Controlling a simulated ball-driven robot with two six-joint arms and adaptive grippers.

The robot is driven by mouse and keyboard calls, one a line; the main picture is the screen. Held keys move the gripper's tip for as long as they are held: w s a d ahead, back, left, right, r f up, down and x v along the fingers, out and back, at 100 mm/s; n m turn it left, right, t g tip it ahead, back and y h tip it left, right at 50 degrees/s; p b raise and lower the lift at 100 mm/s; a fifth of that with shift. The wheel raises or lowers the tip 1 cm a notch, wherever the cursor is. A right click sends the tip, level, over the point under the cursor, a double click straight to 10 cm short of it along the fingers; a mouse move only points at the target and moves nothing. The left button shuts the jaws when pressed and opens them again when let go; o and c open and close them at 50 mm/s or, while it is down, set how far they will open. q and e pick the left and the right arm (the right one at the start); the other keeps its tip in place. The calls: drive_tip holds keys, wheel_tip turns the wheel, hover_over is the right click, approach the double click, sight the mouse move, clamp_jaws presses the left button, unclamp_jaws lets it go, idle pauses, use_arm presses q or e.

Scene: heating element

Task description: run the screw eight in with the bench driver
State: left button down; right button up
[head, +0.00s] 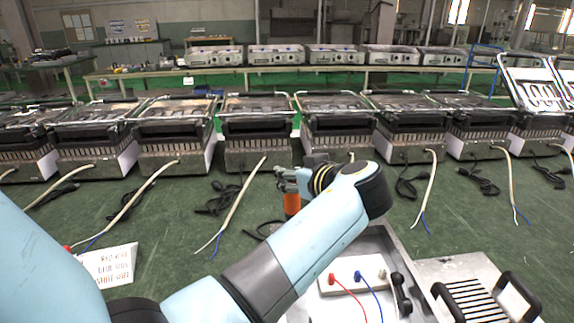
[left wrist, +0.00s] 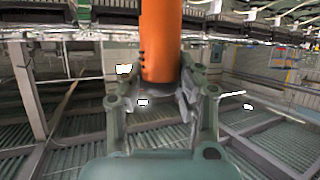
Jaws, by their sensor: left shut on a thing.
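The bench driver (head: 292,204) shows as an orange cylinder beyond my left arm. My left gripper (head: 289,180) is closed around it. In the left wrist view the orange driver body (left wrist: 160,42) stands between the two fingers of the left gripper (left wrist: 163,97), which touch it on both sides. The driver's tip is not in sight in either view. Screw eight cannot be made out. A metal housing (head: 385,240) lies at the lower right, partly behind my left arm. My right gripper is not in view.
A white block (head: 352,277) with red and blue terminals and wires sits in the housing. A plate with slots and black handles (head: 470,295) lies right of it. A row of grills (head: 258,130) with loose cables stands behind. A printed card (head: 108,265) lies at left.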

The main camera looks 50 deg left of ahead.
sight(296, 197)
use_arm(q)
drive_tip(key=shift+r, duration=0.1)
drive_tip(key=shift+f+b, duration=0.7)
wheel_tip(296, 197, down, 3)
drive_tip(key=b, duration=0.3)
drive_tip(key=shift+f, duration=0.4)
drive_tip(key=shift+d+b, duration=0.1)
drive_tip(key=shift+b, duration=0.3)
